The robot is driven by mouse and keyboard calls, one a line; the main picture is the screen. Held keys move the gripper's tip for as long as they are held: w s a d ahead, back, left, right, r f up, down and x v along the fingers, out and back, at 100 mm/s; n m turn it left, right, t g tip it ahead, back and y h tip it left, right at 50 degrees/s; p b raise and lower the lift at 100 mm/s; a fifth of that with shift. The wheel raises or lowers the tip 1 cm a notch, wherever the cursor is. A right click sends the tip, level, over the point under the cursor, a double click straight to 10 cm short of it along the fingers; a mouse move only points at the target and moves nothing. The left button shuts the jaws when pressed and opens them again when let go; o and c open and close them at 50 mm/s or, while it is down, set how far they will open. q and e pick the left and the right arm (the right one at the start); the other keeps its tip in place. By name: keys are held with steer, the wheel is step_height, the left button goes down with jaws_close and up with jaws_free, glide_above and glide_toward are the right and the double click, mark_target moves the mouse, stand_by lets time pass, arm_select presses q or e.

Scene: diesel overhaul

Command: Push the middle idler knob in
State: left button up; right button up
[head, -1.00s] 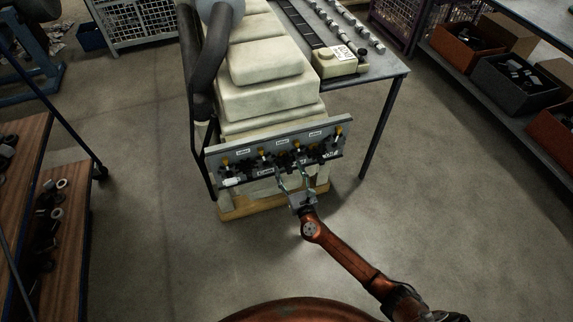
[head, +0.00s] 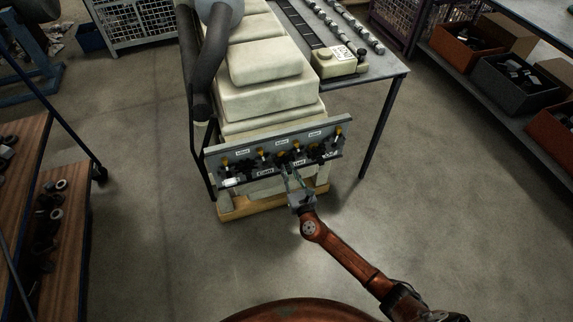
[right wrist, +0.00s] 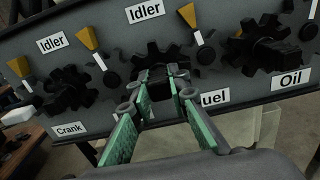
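The middle idler knob (right wrist: 160,64) is a black, toothed knob with a blocky hub, in the centre of the right wrist view. It sits on the grey panel (right wrist: 120,103) above the partly hidden "Fuel" label (right wrist: 213,98). My right gripper (right wrist: 162,82) is in front of it, its green-padded fingers partly open with a narrow gap. The fingertips are at the lower part of the hub; I cannot tell if they touch it. In the head view the right gripper (head: 290,170) reaches the panel's lower edge from below. My left gripper is not in view.
Similar black knobs sit left (right wrist: 68,88) and right (right wrist: 268,48) of it. Yellow-tipped levers (right wrist: 90,40) stand close by on the panel. The panel fronts a pale engine block (head: 265,95). A grey table (head: 385,72) is behind right; the floor in front is clear.

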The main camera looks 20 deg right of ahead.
mark_target(290, 173)
jaws_close()
steer(key=shift+w, duration=0.2)
steer(key=shift+w+b, duration=0.4)
steer(key=shift+w, duration=0.6)
steer(key=o, duration=1.2)
jaws_free()
steer(key=shift+s, duration=0.15)
steer(key=s+p, duration=0.1)
steer(key=s, duration=0.6)
steer(key=shift+p, duration=0.4)
steer(key=shift+w+d, duration=0.1)
